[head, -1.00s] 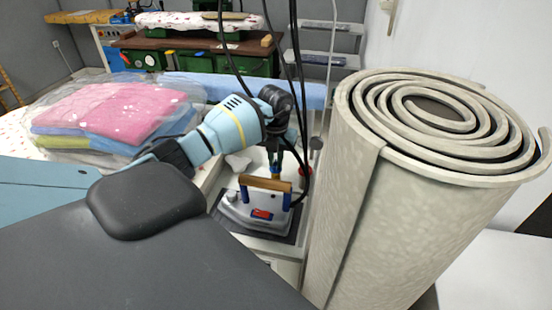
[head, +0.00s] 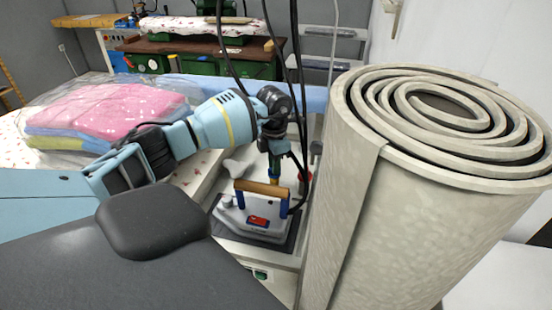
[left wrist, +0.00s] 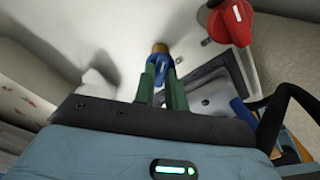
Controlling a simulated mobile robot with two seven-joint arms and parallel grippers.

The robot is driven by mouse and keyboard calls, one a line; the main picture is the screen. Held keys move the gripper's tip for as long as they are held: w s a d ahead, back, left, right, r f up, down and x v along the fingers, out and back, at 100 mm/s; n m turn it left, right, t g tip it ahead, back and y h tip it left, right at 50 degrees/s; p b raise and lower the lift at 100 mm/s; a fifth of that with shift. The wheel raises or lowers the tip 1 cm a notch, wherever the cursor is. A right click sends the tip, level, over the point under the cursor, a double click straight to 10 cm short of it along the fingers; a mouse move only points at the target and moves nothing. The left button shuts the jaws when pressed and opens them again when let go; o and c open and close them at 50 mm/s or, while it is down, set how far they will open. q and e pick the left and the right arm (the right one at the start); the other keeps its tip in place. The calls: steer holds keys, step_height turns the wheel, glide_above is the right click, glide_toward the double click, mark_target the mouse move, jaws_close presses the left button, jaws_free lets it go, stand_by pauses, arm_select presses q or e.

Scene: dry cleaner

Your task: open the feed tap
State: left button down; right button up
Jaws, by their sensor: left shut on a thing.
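My left gripper (head: 275,168) reaches down behind the iron's wooden handle, and its two green fingers (left wrist: 160,82) show in the left wrist view. They are shut on a small tap with a blue handle (left wrist: 160,62) and a brass-coloured end (left wrist: 160,47); I take this for the feed tap. The fingers hide part of the handle, so its exact turn is hard to tell. A red knob-like part with a white mark (left wrist: 231,22) stands apart from the fingers, to their right. My right gripper is not in view.
The iron (head: 252,219) rests on a dark pad right in front of the gripper. A tall rolled mat (head: 375,220) stands close on the right. Wrapped folded laundry (head: 110,110) lies at left. Black hoses (head: 296,60) hang down near my wrist.

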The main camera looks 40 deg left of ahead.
arm_select(q)
steer(key=m+b, duration=0.1)
steer(key=m, duration=0.3)
steer(key=shift+m, duration=1.7)
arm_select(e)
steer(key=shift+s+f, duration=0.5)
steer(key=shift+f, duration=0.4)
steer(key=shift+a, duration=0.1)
arm_select(q)
steer(key=c, duration=1.4)
jaws_free()
steer(key=shift+c, duration=0.2)
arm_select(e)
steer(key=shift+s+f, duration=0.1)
arm_select(q)
step_height(320, 180, up, 8)
steer(key=shift+f+b, duration=0.1)
steer(key=shift+b, duration=0.25)
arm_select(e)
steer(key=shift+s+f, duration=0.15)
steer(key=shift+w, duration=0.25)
